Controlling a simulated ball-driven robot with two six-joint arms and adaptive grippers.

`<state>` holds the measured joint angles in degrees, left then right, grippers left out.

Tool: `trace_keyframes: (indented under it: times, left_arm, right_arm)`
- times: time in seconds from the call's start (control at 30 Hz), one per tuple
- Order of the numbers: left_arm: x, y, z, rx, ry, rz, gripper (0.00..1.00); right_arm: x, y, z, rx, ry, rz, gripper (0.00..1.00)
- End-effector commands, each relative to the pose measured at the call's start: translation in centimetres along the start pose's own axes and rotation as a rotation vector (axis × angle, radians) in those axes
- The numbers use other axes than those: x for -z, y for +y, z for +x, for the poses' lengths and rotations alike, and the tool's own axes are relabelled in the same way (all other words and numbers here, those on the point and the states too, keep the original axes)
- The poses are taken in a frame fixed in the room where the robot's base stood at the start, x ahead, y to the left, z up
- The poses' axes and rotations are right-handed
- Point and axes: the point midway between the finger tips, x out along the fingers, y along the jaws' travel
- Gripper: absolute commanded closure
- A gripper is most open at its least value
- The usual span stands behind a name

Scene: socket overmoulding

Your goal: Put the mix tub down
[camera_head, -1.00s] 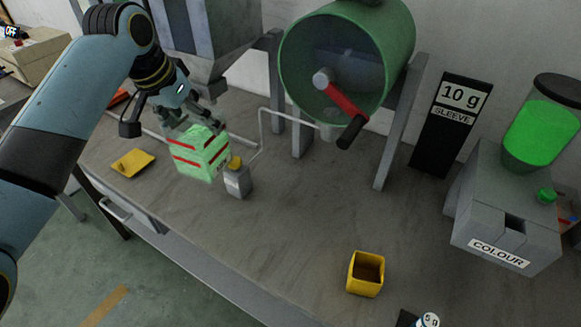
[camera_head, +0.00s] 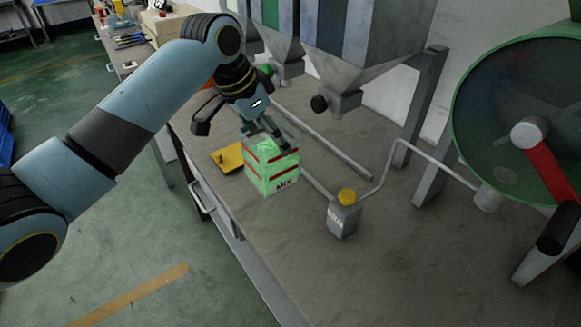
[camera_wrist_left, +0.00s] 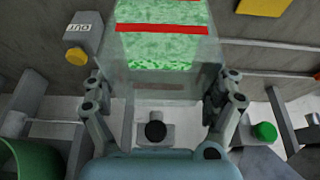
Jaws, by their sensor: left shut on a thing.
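The mix tub (camera_head: 272,167) is a clear box of green granules with red bands and a MIX label. My left gripper (camera_head: 262,130) is shut on its upper part from above. In the left wrist view the tub (camera_wrist_left: 165,45) sits between the two fingers of the gripper (camera_wrist_left: 160,100). The tub is upright or nearly so, over the bench near its front left edge. I cannot tell whether its base touches the bench. My right gripper is not in view.
Grey hoppers (camera_head: 370,40) and a green drum (camera_head: 500,100) stand behind. The bench front is clear.

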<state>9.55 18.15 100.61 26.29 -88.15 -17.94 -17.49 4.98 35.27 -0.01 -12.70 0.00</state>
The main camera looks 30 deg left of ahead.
Motion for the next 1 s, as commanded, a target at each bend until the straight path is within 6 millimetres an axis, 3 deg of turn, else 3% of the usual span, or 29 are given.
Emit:
trace_keyframes:
  times: [0.17,0.5,0.9,0.93,1.0]
  left_arm:
    - [-1.1,0.1,2.8,0.000,0.000,0.000,0.70]
    - [-2.7,0.0,6.6,0.000,0.000,-0.001,0.70]
    - [-2.9,0.0,7.2,0.001,0.001,0.001,0.70]
    - [-3.0,0.0,7.2,0.001,-0.001,0.001,0.09]
    - [-3.0,0.0,7.2,0.001,-0.001,0.001,0.00]
  right_arm:
    - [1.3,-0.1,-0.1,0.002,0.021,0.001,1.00]
    - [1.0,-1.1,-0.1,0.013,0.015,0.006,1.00]
    - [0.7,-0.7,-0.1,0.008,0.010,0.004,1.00]
    - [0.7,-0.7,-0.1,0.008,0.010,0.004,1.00]
    - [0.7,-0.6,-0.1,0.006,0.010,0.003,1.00]
